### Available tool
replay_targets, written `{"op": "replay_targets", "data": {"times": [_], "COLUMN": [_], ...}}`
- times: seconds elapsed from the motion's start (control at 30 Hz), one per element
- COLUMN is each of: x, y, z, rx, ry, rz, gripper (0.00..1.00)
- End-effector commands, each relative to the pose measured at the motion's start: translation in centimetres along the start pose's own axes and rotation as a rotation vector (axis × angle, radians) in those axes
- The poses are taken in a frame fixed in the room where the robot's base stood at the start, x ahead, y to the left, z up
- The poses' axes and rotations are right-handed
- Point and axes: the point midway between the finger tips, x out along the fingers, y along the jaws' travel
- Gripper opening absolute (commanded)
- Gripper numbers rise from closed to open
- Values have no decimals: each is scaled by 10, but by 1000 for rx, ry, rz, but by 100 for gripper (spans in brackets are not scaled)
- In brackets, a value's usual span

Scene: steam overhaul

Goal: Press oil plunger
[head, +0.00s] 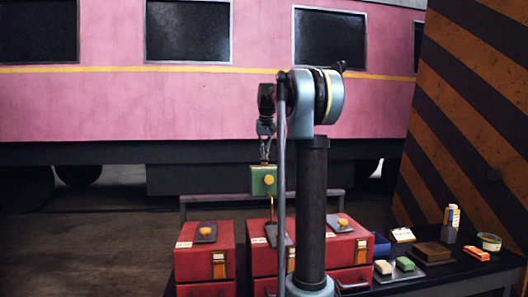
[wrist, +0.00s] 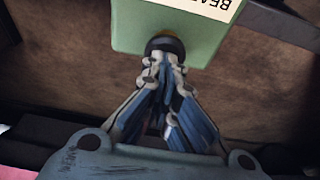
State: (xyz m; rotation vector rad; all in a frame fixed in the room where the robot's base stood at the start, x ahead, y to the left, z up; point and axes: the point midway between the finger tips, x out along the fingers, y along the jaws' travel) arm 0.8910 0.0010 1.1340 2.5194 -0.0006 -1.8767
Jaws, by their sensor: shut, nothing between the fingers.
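A small green box (head: 258,188) with a round yellow knob on its front stands raised above the red cases in the head view. In the wrist view the green box (wrist: 145,28) fills the top, with a white label reading "BEA..." cut off by the frame edge. A dark round plunger (wrist: 165,43) with an orange-brown top sits at its near edge. My gripper (wrist: 165,60) is shut and empty, its fingertips right at the plunger; I cannot tell whether they touch. In the head view my gripper (head: 265,158) points down just above the green box.
Red cases (head: 196,262) with grey plates and yellow knobs stand below on a dark bench (head: 440,272). To the right lie a brown block (head: 432,252), an orange block (head: 476,253), a round tin (head: 489,241) and a bottle (head: 450,229). A pink carriage (head: 200,105) stands behind.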

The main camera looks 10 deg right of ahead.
Motion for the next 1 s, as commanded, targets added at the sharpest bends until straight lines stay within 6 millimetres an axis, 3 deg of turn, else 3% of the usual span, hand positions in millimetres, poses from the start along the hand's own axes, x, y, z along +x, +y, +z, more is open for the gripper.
{"op": "replay_targets", "data": {"times": [0.3, 0.47, 0.67, 1.0], "x": [1, -11, -43, -107], "y": [0, 0, 0, 0], "z": [1, -2, -12, -12], "rx": [0, 0, 0, 0], "ry": [-5, -4, -2, -2], "rz": [-1, -1, 0, 0], "gripper": [0, 0, 0, 0]}}
